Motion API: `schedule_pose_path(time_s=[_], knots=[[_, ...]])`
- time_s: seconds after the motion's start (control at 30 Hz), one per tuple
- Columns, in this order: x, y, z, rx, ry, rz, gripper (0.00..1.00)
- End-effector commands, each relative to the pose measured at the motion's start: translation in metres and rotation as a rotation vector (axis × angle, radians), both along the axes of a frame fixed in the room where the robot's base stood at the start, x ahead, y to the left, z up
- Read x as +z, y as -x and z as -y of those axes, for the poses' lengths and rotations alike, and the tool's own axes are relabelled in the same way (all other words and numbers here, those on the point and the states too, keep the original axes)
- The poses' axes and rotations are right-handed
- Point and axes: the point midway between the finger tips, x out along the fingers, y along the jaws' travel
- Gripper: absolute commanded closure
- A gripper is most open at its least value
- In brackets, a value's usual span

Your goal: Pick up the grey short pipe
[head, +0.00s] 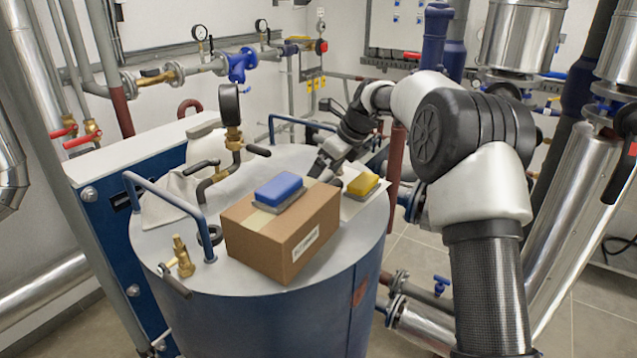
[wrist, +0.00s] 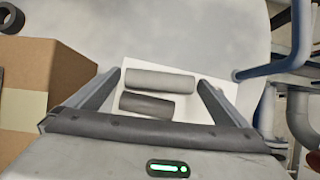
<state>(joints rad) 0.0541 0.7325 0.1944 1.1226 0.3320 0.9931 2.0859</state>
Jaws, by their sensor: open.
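In the wrist view two short cylinders lie side by side on a white sheet (wrist: 228,92). One is a lighter grey pipe (wrist: 160,81), slightly longer. The other is a darker grey, shorter pipe (wrist: 147,105), closer to the gripper's palm. My gripper (wrist: 159,78) is open, with one finger to the left and one to the right of the pipes, and nothing is held. In the head view my gripper (head: 322,168) is over the top of the blue tank, behind the cardboard box. The pipes cannot be made out there.
The cardboard box (head: 280,235) with a blue sponge (head: 278,187) on it stands left of my gripper in the wrist view. A yellow sponge (head: 363,184) is nearby. A blue handrail (wrist: 270,68) is at the right.

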Motion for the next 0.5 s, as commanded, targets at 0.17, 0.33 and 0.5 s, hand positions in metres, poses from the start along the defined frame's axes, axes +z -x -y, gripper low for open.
schedule_pose_path(time_s=[0.17,0.33,0.5], knots=[[-0.0027,-0.0011,-0.0014,0.000,0.000,0.001,0.00],[-0.0026,-0.0010,-0.0013,0.000,0.000,0.001,0.19],[-0.0017,-0.0012,-0.0012,0.000,0.000,0.002,0.42]])
